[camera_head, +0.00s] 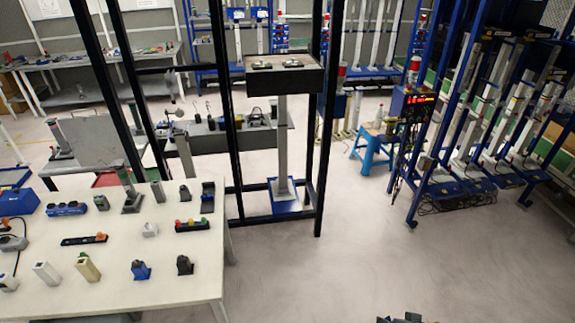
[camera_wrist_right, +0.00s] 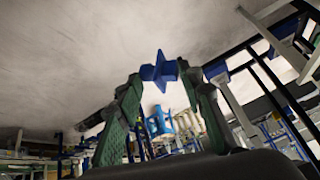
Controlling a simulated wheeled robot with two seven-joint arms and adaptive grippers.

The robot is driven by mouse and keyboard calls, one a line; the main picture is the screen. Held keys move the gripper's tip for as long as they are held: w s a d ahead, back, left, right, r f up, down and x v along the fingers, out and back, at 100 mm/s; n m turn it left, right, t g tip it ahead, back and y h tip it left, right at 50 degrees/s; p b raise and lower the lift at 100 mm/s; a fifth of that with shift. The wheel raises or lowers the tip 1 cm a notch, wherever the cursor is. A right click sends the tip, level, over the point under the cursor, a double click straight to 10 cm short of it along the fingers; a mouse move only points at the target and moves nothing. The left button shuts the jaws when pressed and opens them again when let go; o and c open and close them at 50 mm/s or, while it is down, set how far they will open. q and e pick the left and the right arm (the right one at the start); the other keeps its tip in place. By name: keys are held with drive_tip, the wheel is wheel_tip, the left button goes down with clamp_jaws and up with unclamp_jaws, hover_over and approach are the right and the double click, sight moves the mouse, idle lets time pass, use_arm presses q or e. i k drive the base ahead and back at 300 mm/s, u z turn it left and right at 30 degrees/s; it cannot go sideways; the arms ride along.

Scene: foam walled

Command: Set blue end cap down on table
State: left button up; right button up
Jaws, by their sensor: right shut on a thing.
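In the right wrist view, my right gripper (camera_wrist_right: 161,74) is shut on a blue end cap (camera_wrist_right: 160,68) with a cross-like outline. It is pinched between the green-padded fingertips, with floor behind it. In the head view a dark part of my own body shows at the bottom edge, right of centre; the held cap cannot be made out there. The white table (camera_head: 110,292) is at the left in the head view. My left gripper is not in view.
On the table are a small blue part (camera_head: 140,270), a black part (camera_head: 184,265), a black strip with coloured knobs (camera_head: 192,226) and several pale blocks. Bare table top lies between them. A black frame stands behind the table; open floor (camera_head: 340,260) lies to its right.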

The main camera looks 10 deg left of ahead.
sight(123, 262)
drive_tip(key=u, duration=2.35)
drive_tip(key=i, duration=1.65)
